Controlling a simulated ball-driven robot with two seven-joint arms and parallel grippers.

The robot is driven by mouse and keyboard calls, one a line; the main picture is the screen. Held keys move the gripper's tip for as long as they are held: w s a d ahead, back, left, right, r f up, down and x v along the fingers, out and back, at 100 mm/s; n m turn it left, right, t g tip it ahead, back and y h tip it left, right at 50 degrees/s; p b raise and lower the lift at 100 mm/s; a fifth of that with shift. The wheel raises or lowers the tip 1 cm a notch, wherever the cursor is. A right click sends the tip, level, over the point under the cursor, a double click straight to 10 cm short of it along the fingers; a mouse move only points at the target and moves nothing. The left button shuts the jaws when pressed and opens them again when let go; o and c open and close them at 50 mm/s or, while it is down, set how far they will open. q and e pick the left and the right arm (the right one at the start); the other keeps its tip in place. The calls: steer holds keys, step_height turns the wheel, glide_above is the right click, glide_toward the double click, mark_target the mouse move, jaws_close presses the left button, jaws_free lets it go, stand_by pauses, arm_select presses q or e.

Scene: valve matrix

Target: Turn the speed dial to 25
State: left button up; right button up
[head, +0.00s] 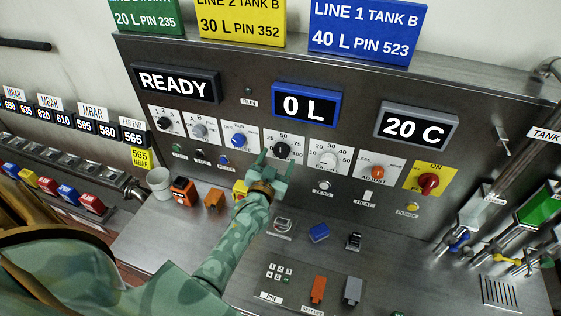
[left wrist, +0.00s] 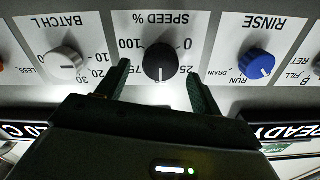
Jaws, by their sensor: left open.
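The speed dial (head: 282,149) is a black knob on a white plate marked 0, 25, 50, 75 and 100 on the upright panel. In the left wrist view, which is upside down, the black speed knob (left wrist: 160,61) carries a white mark that appears to point toward the 50 side, hidden behind my gripper. My left gripper (head: 274,166) is open just in front of and below the dial. In the left wrist view its two fingers (left wrist: 160,88) stand either side of the knob, with gaps visible. My right gripper is not in view.
The blue rinse knob (head: 239,140) and the grey batch knob (head: 328,159) flank the dial closely. An orange adjust knob (head: 377,172) and red switch (head: 428,184) are further right. Displays read READY (head: 177,84), 0 L (head: 306,105) and 20 C (head: 416,128).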

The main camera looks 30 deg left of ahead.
mark_target(281, 150)
arm_select(q)
steer(key=shift+b+x, duration=0.45)
steer(key=shift+x, duration=0.5)
steer(key=shift+w+a, duration=0.1)
steer(key=shift+w, duration=0.4)
steer(key=shift+s+r, duration=0.1)
steer(key=shift+s, duration=0.05)
steer(key=c, duration=1)
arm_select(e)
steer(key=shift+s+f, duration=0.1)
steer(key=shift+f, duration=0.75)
